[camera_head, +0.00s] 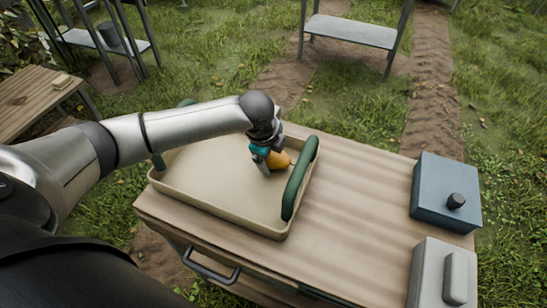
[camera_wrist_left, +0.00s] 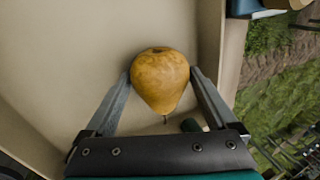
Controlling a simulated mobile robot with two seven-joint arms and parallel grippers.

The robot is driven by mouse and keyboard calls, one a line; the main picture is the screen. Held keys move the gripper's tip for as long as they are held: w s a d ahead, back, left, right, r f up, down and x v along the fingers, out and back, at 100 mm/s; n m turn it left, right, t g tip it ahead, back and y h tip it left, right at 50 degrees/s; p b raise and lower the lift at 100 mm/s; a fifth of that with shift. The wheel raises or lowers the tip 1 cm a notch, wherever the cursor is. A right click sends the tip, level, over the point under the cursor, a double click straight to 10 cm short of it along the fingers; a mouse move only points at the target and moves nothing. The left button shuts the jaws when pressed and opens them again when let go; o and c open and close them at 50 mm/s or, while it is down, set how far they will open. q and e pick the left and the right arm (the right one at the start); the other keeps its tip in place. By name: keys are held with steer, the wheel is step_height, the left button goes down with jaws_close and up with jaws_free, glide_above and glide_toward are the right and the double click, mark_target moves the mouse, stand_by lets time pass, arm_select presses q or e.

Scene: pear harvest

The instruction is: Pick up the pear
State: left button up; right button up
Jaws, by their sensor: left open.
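The yellow-brown pear (camera_wrist_left: 160,78) lies in the beige tray (camera_head: 215,198), close to the tray's wall by the green handle on the right. It also shows in the head view (camera_head: 279,160), partly hidden by my left gripper. My left gripper (camera_head: 262,165) is low over the tray at the pear. In the left wrist view its open fingers (camera_wrist_left: 160,85) stand on either side of the pear, with the fingertips close to its sides. I cannot tell whether they touch it. The pear's stem points toward the gripper's palm. My right gripper is not in view.
The tray with its green handle (camera_head: 299,178) stands on a wooden-topped cabinet (camera_head: 350,205). A blue box (camera_head: 445,190) with a dark knob and a grey box (camera_head: 442,275) are at the right. The wood between tray and boxes is clear. Grass and other benches lie behind.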

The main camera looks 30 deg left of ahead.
arm_select(q)
steer(key=c, duration=1.2)
steer(key=shift+r, duration=0.1)
steer(key=shift+c, duration=0.2)
